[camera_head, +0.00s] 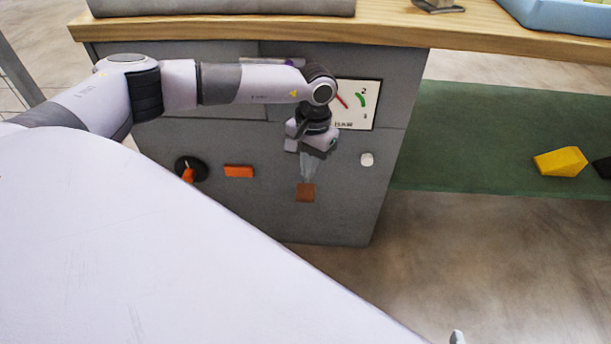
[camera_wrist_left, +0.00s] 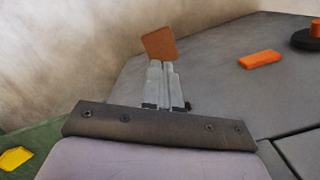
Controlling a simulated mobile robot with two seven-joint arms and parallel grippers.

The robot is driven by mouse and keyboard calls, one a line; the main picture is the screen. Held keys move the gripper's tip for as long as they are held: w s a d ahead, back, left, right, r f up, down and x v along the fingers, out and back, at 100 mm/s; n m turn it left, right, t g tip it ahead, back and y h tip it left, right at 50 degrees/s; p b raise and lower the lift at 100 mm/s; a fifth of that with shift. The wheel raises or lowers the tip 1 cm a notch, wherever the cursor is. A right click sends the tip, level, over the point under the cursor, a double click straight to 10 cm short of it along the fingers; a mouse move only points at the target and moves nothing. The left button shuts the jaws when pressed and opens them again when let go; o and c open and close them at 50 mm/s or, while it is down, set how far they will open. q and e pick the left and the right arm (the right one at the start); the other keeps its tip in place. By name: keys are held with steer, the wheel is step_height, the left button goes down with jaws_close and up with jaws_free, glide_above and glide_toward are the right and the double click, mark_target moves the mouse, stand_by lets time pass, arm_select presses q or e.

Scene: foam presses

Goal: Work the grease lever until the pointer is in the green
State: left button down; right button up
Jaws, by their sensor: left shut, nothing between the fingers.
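A white gauge (camera_head: 358,105) with a red pointer (camera_head: 342,101) and a green arc (camera_head: 361,98) is on the front of the grey cabinet. The pointer lies left of the green arc, and my left wrist covers part of the dial's left side. A flat brown block (camera_head: 305,192), perhaps the lever's end, sits low on the cabinet front. My left gripper (camera_head: 307,178) is shut and empty, its tips at the block's upper edge. In the left wrist view the brown block (camera_wrist_left: 159,43) shows just beyond the fingertips (camera_wrist_left: 162,66); I cannot tell whether they touch.
An orange bar (camera_head: 238,171) and a black knob (camera_head: 191,169) with an orange mark are left of the block. A white button (camera_head: 367,159) is to its right. A wooden worktop (camera_head: 390,25) overhangs the cabinet. A yellow block (camera_head: 561,162) lies on a green shelf (camera_head: 470,140) at right.

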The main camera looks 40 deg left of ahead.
mark_target(307, 189)
arm_select(q)
steer(key=shift+s+f+b, duration=0.2)
steer(key=shift+f+b, duration=0.7)
steer(key=shift+f, duration=1.1)
arm_select(e)
steer(key=shift+w+a+f+m+y, duration=0.2)
steer(key=shift+a+y, duration=0.1)
steer(key=shift+a, duration=0.2)
steer(key=shift+w+a+f+m+y, duration=0.15)
steer(key=shift+a+y, duration=0.15)
steer(key=shift+a, duration=0.15)
